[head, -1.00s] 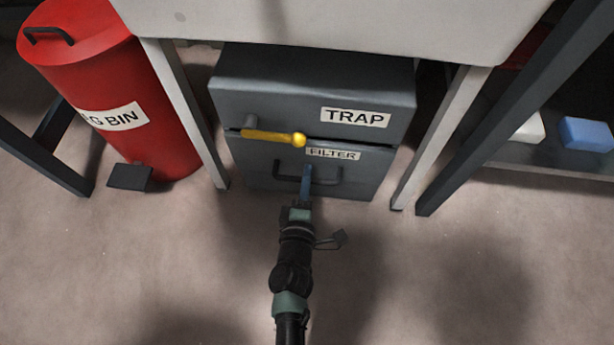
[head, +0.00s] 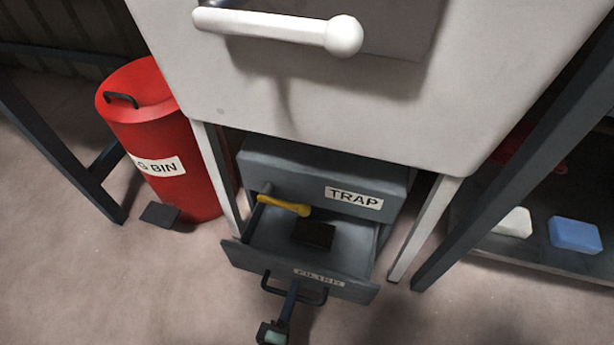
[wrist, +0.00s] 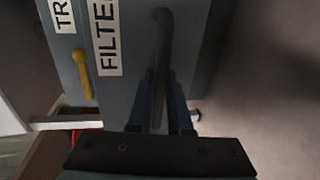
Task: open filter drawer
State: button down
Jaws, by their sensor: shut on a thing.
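The filter drawer (head: 345,286) is the lower drawer of a grey cabinet under a white unit, and it is pulled well out. A dark block (head: 315,234) lies inside it. My gripper (head: 290,292) is shut on the drawer's dark bar handle (head: 318,295). In the wrist view, the blue fingers (wrist: 160,95) are at both sides of the handle (wrist: 162,50), beside the FILTER label (wrist: 108,38). The TRAP section (head: 385,186) sits above, with a yellow lever (head: 286,205) at its front left.
A red bin (head: 160,140) with a pedal (head: 159,214) stands left. White legs (head: 218,180) flank the cabinet. A white handle (head: 270,27) juts out above. A shelf at right holds a white block (head: 514,222) and a blue block (head: 574,234). The floor in front is clear.

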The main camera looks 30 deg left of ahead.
jog(key=f+p+v, duration=0.1)
jog(key=f+v, duration=0.1)
jog(key=v, duration=0.8)
jog(key=shift+s, duration=0.3)
jog(key=c, duration=0.9)
grip_release()
jog(key=shift+d, duration=0.1)
jog(key=shift+o, duration=0.2)
jog(key=shift+s, duration=0.1)
jog(key=p+v, duration=0.4)
jog(key=v, duration=0.8)
jog(key=shift+s+d, duration=0.15)
jog(key=shift+s, duration=0.2)
